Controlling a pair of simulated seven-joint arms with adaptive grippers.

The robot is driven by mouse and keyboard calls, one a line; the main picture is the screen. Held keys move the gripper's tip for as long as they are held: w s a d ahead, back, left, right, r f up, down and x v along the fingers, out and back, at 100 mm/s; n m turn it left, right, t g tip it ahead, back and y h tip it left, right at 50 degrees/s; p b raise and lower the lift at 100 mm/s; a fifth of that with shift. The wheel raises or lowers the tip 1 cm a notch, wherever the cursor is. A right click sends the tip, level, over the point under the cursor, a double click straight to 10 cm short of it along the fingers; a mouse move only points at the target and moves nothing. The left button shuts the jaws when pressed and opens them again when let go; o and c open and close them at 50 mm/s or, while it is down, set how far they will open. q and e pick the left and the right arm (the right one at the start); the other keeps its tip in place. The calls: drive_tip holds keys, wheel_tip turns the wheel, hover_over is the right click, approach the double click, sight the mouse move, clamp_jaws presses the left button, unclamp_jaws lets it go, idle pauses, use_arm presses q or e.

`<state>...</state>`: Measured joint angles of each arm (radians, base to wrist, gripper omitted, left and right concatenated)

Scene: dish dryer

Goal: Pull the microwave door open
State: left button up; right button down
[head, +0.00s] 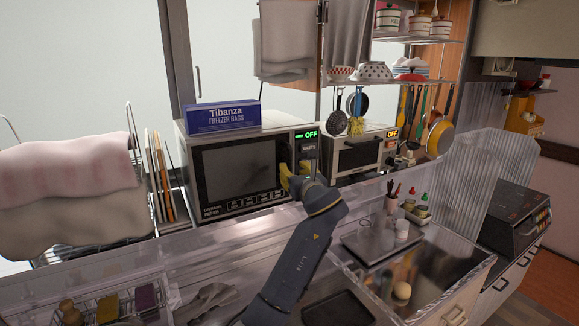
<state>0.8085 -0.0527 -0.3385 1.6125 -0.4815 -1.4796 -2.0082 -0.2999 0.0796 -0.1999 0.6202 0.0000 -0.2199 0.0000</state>
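The microwave (240,168) stands on the counter behind the sink ledge, left of centre. It has a pale casing, a dark door window and a control panel with a green "OFF" display. Its door looks shut. My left gripper (293,174), with yellow fingertips, is at the right side of the door, in front of the lower control panel. It covers that part of the microwave, and any handle there is hidden. Whether the fingers touch the door or are open or shut is unclear. My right gripper is out of view.
A blue freezer bag box (222,116) lies on top of the microwave. A toaster oven (356,152) stands to its right. Cutting boards (160,177) stand upright at its left.

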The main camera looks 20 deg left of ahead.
sight(290, 166)
use_arm(q)
drive_tip(key=shift+x, duration=2.15)
drive_tip(key=shift+o, duration=0.3)
clamp_jaws()
